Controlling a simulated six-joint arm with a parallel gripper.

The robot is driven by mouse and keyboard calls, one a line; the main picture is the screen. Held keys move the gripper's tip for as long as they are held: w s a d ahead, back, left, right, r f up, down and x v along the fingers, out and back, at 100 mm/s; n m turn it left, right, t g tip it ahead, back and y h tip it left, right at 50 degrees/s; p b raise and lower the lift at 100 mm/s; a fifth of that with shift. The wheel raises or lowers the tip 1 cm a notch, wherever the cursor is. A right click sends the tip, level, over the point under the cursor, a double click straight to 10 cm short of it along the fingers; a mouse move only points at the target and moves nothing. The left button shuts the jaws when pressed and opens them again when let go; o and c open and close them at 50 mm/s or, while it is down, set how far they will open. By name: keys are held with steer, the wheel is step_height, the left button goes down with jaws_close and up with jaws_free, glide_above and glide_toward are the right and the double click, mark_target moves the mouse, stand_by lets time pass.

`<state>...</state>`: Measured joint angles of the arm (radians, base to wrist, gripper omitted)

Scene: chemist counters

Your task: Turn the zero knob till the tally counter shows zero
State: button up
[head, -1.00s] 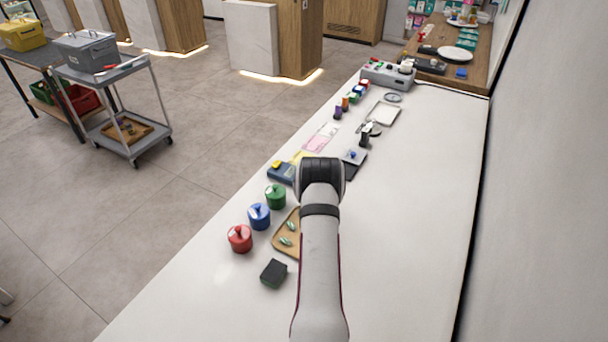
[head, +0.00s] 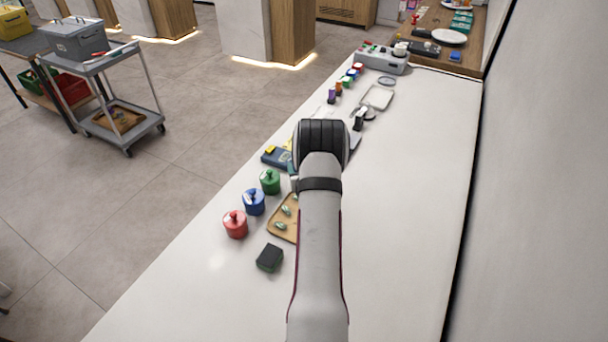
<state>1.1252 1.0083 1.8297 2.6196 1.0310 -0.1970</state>
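I cannot make out a tally counter or a zero knob for certain. A grey plate-like thing (head: 355,143) shows partly behind the end of my arm; most of it is hidden. A small black and silver device (head: 359,119) stands just beyond it. A blue thing with a yellow top (head: 275,156) lies left of my arm's end and is partly covered. My arm reaches forward over the white counter, and its dark rounded joint hides whatever is below. My gripper is hidden behind the arm.
Red (head: 235,224), blue (head: 254,202) and green (head: 270,181) lidded jars stand along the counter's left edge. A wooden tray (head: 274,232) and a dark block (head: 269,257) are near the arm. A grey box with buttons (head: 382,58) stands at the far end. The counter's right side is clear.

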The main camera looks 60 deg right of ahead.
steer(key=v, duration=0.9)
steer(key=shift+d, duration=0.1)
